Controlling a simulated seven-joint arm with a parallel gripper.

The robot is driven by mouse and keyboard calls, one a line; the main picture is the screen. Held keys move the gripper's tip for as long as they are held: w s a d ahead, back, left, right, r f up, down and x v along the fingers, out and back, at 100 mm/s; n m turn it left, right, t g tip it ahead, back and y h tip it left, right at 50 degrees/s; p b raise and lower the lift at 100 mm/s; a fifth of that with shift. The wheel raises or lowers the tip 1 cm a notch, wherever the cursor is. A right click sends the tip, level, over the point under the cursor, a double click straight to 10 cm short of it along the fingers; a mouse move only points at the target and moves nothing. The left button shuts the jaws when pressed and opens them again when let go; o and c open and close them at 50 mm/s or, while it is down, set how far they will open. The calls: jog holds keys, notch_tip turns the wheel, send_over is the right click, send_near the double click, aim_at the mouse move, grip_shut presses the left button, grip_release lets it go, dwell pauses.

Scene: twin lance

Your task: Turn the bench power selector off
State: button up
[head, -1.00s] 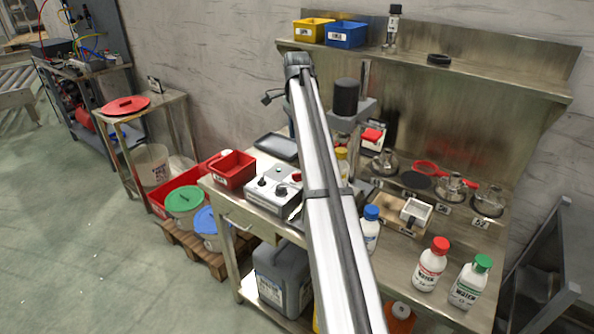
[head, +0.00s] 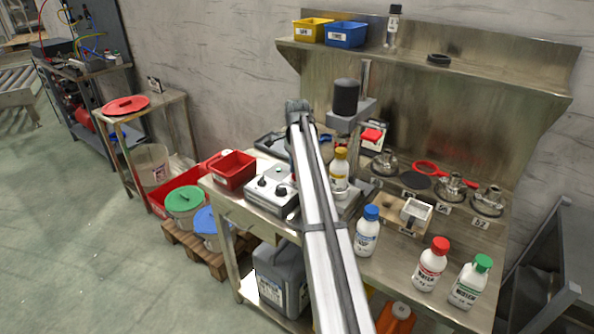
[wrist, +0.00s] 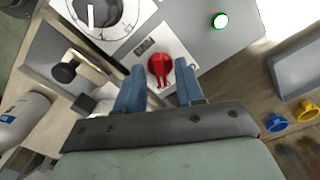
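A yellow-capped bottle (head: 339,172) stands right of my arm. Blue-capped (head: 367,231), red-capped (head: 430,264) and green-capped (head: 470,282) bottles stand along the front. A red bin (head: 233,170) is left of the box. A white bottle (wrist: 25,118) shows in the wrist view.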

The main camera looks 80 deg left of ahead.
jog(key=shift+f, duration=0.2)
jog(key=shift+c, duration=0.5)
grip_shut()
